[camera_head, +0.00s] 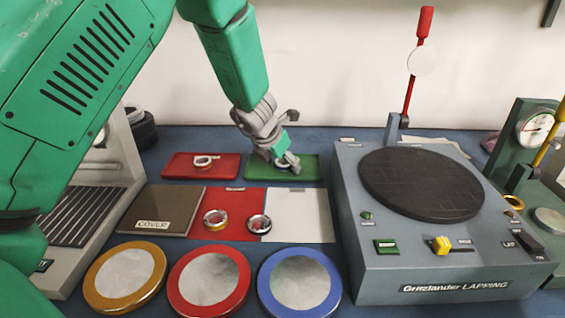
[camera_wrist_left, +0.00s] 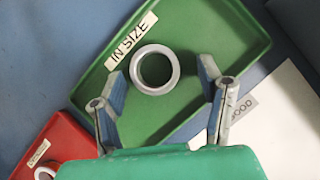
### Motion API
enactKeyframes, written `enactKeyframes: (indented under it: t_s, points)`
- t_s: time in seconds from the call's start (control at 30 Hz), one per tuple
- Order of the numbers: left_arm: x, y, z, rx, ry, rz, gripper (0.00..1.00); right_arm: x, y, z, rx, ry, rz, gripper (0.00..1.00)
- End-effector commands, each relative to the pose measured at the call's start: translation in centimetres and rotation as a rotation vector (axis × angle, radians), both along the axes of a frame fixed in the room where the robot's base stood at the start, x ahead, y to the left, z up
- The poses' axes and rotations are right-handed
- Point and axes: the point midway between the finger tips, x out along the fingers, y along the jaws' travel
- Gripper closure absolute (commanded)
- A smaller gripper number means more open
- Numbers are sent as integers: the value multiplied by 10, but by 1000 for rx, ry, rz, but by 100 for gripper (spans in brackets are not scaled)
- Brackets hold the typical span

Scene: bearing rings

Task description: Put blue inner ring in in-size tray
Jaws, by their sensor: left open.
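The green in-size tray (camera_head: 312,168) lies at the back middle in the head view; in the wrist view the green tray (camera_wrist_left: 190,22) carries an "IN SIZE" label. A ring (camera_wrist_left: 155,91) lies flat inside it and looks silvery grey in the wrist view. In the head view the ring (camera_head: 281,165) is partly hidden by my gripper and shows a bluish tint. My left gripper (camera_head: 282,158) is low over this tray. In the wrist view its fingers (camera_wrist_left: 163,80) are spread on either side of the ring with clear gaps. My right gripper is not in view.
A red tray (camera_head: 173,169) with a ring (camera_head: 203,161) is left of the green one. Two rings (camera_head: 215,226) (camera_head: 259,231) lie in front, near the red-white mat border. The lapping machine (camera_head: 365,240) stands to the right. Yellow, red and blue-rimmed discs (camera_head: 263,285) line the front.

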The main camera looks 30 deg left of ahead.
Motion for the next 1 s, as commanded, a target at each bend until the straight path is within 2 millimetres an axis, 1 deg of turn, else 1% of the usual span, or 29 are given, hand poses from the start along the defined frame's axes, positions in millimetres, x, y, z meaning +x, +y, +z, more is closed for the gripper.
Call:
enactKeyframes:
  t_s: [0.07, 0.17, 0.27, 0.5, 0.7, 0.83, 1.0]
  points:
    - [0, 1, 2, 0, 0, 1, 39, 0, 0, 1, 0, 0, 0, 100]
    - [-3, 1, 10, -1, -2, 2, 39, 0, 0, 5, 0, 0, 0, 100]
    - [-11, 1, 26, -2, -3, 2, 39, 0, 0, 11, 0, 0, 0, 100]
    - [-38, 1, 73, -1, -3, 1, 39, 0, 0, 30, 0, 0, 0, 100]
    - [-53, 1, 99, 0, -2, 1, 39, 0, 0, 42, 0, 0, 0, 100]
    - [-59, 1, 105, -1, -1, 2, 39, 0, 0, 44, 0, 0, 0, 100]
    - [-60, 1, 106, -1, -1, 1, 39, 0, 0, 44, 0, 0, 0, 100]
